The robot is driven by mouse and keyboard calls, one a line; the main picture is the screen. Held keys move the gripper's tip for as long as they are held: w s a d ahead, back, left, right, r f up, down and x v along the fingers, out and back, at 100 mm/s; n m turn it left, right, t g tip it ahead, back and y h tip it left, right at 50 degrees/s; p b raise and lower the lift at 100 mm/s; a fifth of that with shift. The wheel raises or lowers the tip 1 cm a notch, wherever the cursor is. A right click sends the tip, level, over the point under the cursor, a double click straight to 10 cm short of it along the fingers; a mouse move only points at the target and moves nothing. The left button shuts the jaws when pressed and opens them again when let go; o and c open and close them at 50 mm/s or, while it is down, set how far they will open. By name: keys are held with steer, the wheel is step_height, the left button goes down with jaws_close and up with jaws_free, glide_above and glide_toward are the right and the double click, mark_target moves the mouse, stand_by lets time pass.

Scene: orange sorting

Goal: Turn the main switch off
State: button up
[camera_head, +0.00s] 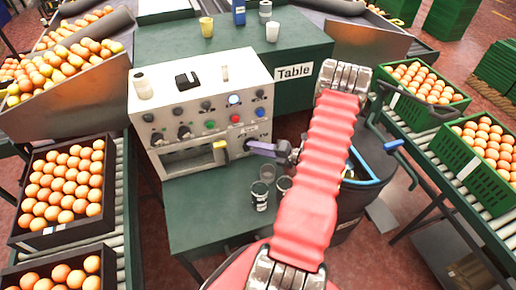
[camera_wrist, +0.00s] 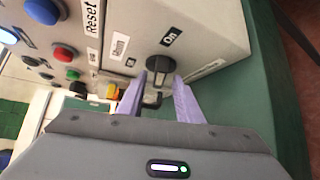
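The main switch (camera_wrist: 160,66) is a black rotary knob on the side of the white control box (camera_wrist: 215,30). Labels "Main" and "On" sit beside it in the wrist view. My gripper (camera_wrist: 165,78) has two purple fingers, spread with a gap between them, their tips at the knob's near edge. I cannot tell whether they touch it. In the head view my gripper (camera_head: 268,150) is at the lower right of the control box (camera_head: 200,95); the main switch is hidden there.
Red, green and blue buttons and black knobs cover the panel. A yellow part (camera_head: 220,152) sits close left of my gripper. Egg or orange crates (camera_head: 68,185) line both sides.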

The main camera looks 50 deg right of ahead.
jaws_close()
steer(key=shift+d, duration=0.2)
steer(key=shift+a, duration=0.15)
steer(key=shift+g, duration=0.3)
steer(key=shift+w+a+r+n+g+h, duration=0.15)
steer(key=shift+a+n+g+h, duration=0.1)
steer(key=shift+n+g+h, duration=0.9)
steer(key=shift+a+r+n+g+h, duration=0.25)
steer(key=shift+n+g+h, duration=0.65)
steer(key=shift+h, duration=0.5)
steer(key=shift+w+a+r+n+g+h, duration=0.1)
steer(key=shift+a+n+g+h, duration=0.2)
steer(key=shift+n+g+h, duration=0.85)
steer(key=shift+h, duration=0.3)
